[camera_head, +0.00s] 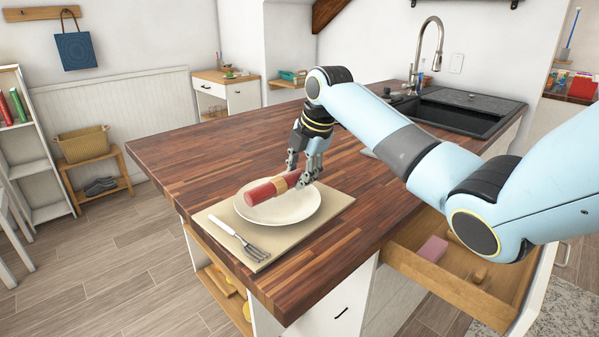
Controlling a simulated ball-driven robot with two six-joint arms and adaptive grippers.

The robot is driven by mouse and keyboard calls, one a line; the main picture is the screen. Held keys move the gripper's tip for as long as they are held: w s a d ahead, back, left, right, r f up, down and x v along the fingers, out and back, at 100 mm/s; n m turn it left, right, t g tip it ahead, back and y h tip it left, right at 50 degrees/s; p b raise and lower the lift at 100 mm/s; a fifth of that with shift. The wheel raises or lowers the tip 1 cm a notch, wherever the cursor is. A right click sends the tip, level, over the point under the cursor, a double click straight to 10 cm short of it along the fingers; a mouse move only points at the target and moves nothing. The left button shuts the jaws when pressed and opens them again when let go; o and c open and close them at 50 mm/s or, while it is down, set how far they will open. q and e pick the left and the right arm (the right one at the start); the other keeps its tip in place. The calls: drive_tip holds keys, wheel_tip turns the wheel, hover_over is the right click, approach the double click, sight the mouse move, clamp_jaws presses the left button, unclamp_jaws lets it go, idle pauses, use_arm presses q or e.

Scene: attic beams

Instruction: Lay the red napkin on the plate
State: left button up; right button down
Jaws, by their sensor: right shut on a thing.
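The red napkin (262,191) is rolled, with a tan band around it near my right gripper. It shows over the white plate (290,213), slanting from lower left to upper right. I cannot tell whether it touches the plate. The plate lies on a beige placemat (322,216) on the wooden counter. My right gripper (304,183) is shut on the napkin's right end, above the plate's far right rim. The fingers hide part of that end. My left gripper is not in view.
A fork (246,243) lies on the placemat left of the plate. An open drawer (470,285) with a pink block (433,248) juts out at the right. The sink (455,110) is at the back right. The counter left of the placemat is clear.

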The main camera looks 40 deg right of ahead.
drive_tip(key=shift+f, duration=0.25)
drive_tip(key=shift+f, duration=0.35)
idle(0.4)
drive_tip(key=c, duration=0.9)
unclamp_jaws()
drive_tip(key=shift+o, duration=0.2)
drive_tip(key=shift+r, duration=0.1)
drive_tip(key=v, duration=1.1)
drive_tip(key=shift+s+r, duration=0.2)
drive_tip(key=shift+r, duration=0.15)
